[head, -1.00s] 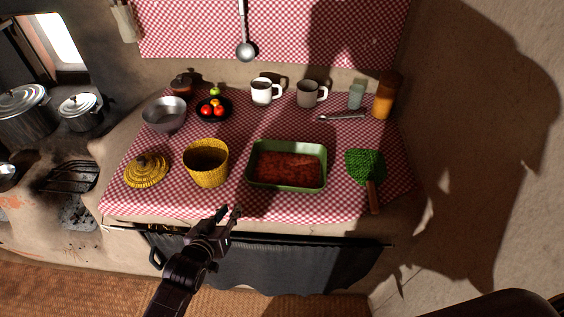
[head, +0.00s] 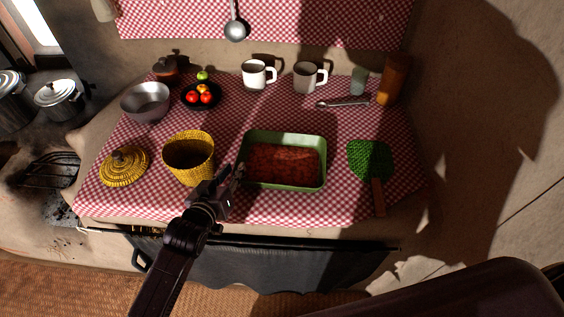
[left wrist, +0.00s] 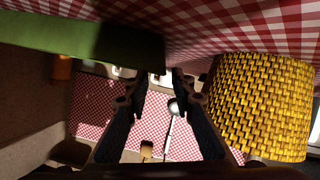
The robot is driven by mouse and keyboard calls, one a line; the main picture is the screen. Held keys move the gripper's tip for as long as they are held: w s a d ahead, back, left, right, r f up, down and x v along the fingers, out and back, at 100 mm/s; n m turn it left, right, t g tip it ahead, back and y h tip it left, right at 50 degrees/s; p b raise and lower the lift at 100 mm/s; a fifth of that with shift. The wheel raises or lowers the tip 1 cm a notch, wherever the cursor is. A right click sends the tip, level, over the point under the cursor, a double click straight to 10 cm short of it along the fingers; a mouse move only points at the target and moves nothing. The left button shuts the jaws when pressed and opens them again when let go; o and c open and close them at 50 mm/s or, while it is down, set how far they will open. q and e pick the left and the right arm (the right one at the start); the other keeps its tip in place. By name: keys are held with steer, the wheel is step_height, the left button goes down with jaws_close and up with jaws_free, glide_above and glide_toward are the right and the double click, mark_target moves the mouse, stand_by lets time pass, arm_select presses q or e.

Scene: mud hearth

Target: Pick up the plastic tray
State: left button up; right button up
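The plastic tray (head: 284,186) is a green rectangular dish with reddish-brown contents, lying flat on the checked cloth near the front edge. My left gripper (head: 239,172) is at the tray's left end, close to its left wall. In the left wrist view the tray's green wall (left wrist: 80,38) fills the upper left, and its end shows by the tips of my left gripper (left wrist: 165,74). The fingers are apart with a gap between the tips. I cannot tell whether they touch the wall. My right gripper is not in view.
A yellow woven basket (head: 188,178) stands just left of my gripper and also shows in the left wrist view (left wrist: 262,105). A green woven fan (head: 369,160) lies right of the tray. White mug (head: 254,76), grey mug (head: 305,78) and spoon (head: 345,103) are behind.

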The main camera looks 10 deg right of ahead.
mark_target(238, 159)
arm_select(q)
steer(key=shift+w+d+f, duration=0.1)
steer(key=shift+w+d, duration=0.1)
steer(key=shift+w, duration=0.15)
steer(key=shift+w+d+f, duration=0.1)
steer(key=shift+w+f, duration=0.05)
steer(key=shift+w, duration=0.1)
steer(key=x, duration=0.3)
steer(key=shift+w+f+p, duration=0.2)
steer(key=shift+w+p, duration=0.15)
steer(key=shift+w, duration=0.1)
steer(key=shift+w+f, duration=0.15)
steer(key=shift+w, duration=0.1)
steer(key=shift+w+d, duration=0.1)
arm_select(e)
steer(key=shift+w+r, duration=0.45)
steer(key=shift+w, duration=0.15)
arm_select(q)
steer(key=shift+c, duration=0.4)
jaws_close()
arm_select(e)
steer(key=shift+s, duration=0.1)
